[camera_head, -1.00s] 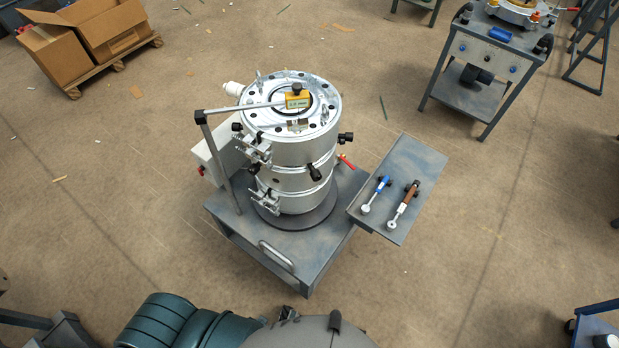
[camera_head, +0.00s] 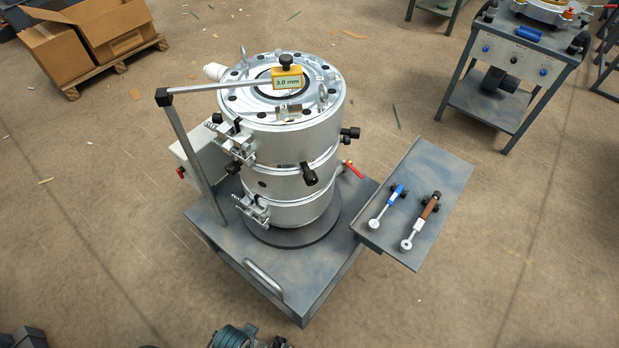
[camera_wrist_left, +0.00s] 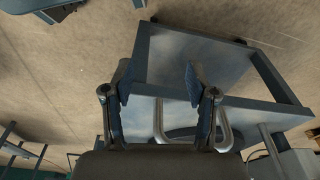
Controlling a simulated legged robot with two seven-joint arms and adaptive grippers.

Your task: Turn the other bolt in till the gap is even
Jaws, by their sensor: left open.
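The silver cylindrical extruder (camera_head: 290,155) stands upright on a cart. A yellow gauge (camera_head: 287,79) on an arm over its top reads 3.0 mm. Black-headed bolts stick out of its side, one at the front (camera_head: 309,174), others at the right (camera_head: 350,133) and left (camera_head: 234,168). I cannot tell how deep each sits, and the gap is too small to judge. My left gripper (camera_wrist_left: 158,88) is open and empty in the left wrist view, with the cart's handle (camera_wrist_left: 160,122) beyond its fingers. My right gripper is not in view.
The grey cart (camera_head: 300,291) has a front handle (camera_head: 263,279). Its side tray (camera_head: 425,180) holds a blue-handled tool (camera_head: 386,207) and a brown-handled tool (camera_head: 420,222). A red lever (camera_head: 353,169) sticks out at right. Another bench (camera_head: 500,113) and cardboard boxes (camera_head: 80,40) stand behind.

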